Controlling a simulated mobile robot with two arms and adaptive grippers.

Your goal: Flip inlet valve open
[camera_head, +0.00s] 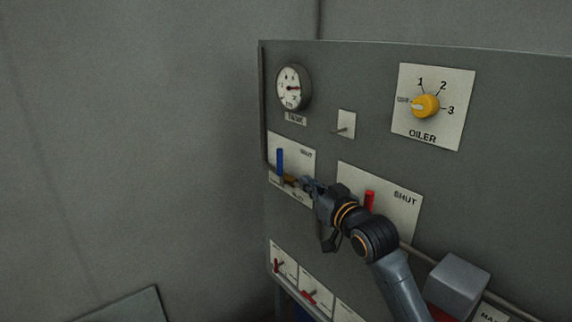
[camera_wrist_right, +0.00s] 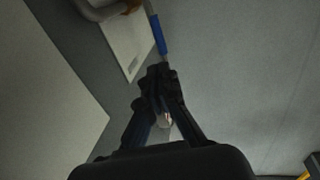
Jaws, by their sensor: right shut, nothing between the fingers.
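The blue valve handle (camera_head: 280,162) stands upright on a white labelled plate (camera_head: 305,165) at the left edge of the grey panel. It also shows in the right wrist view (camera_wrist_right: 156,33), just beyond the fingertips. My right gripper (camera_head: 303,184) is in front of the lower part of this plate, right of and below the handle. In the wrist view the gripper (camera_wrist_right: 160,72) is shut with nothing in it. Whether the fingertips touch the handle or its base I cannot tell. The lower lettering is partly hidden. My left gripper is not in view.
A red handle (camera_head: 369,200) stands on a second plate marked SHUT (camera_head: 404,210), partly behind my right arm. A gauge (camera_head: 292,87), a toggle switch (camera_head: 345,126) and a yellow OILER knob (camera_head: 425,106) are above. Small red switches (camera_head: 309,296) and a grey box (camera_head: 458,284) are below.

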